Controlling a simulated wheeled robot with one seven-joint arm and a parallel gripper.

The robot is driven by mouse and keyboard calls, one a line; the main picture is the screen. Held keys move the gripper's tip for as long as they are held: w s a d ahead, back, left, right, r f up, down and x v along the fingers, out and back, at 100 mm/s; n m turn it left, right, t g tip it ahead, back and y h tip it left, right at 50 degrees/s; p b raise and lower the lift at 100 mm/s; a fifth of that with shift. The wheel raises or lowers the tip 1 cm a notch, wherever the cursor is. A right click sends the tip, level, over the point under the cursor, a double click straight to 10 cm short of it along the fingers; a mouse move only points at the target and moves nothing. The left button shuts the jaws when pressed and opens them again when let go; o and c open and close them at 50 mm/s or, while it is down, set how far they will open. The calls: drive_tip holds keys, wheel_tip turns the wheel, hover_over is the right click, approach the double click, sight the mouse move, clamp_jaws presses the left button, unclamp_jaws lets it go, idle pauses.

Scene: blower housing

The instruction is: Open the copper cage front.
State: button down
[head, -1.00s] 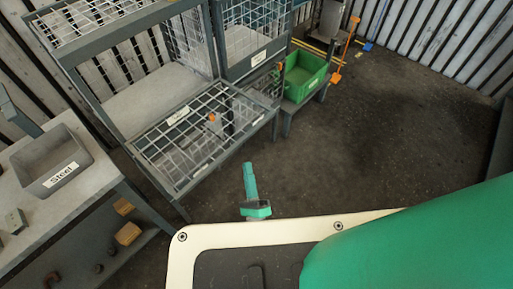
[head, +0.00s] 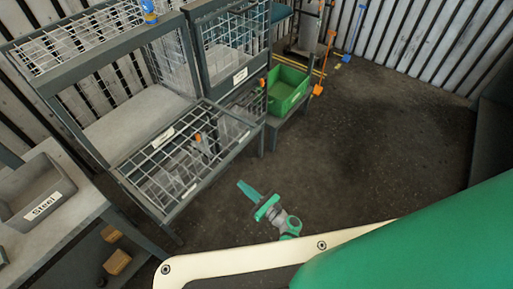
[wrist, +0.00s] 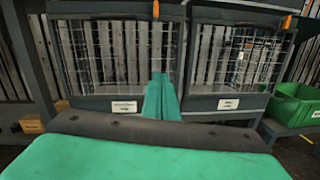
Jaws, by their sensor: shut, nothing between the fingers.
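A grey rack holds wire-mesh cages with label plates; the lettering is too small to read, so I cannot tell which is copper. In the head view, a left mesh front (head: 160,172) has an orange handle (head: 198,138), with grey bare shelf floor behind and above it. An upper right mesh front (head: 232,40) looks shut. In the wrist view, a left mesh cage (wrist: 105,55) and a right one (wrist: 250,60) stand side by side. My green gripper (head: 243,187) is shut and empty, apart from the rack over the floor; it also shows in the wrist view (wrist: 161,78).
A green bin (head: 288,90) stands on a low bench right of the rack. A grey "Steel" bin (head: 35,190) sits on a bench at left. A blue item (head: 148,10) is on the rack top. Dark floor (head: 370,135) to the right is clear.

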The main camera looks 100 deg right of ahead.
drive_tip(key=s+r+t+h, duration=0.3)
drive_tip(key=s+r, duration=0.2)
drive_tip(key=r, duration=0.3)
drive_tip(key=n+t+h, duration=0.2)
drive_tip(key=t, duration=0.2)
approach(248, 137)
drive_tip(key=w+d+r, duration=0.1)
drive_tip(key=w+d, duration=0.1)
drive_tip(key=d, duration=0.1)
drive_tip(key=shift+w+d+r, duration=0.1)
drive_tip(key=shift+r, duration=0.9)
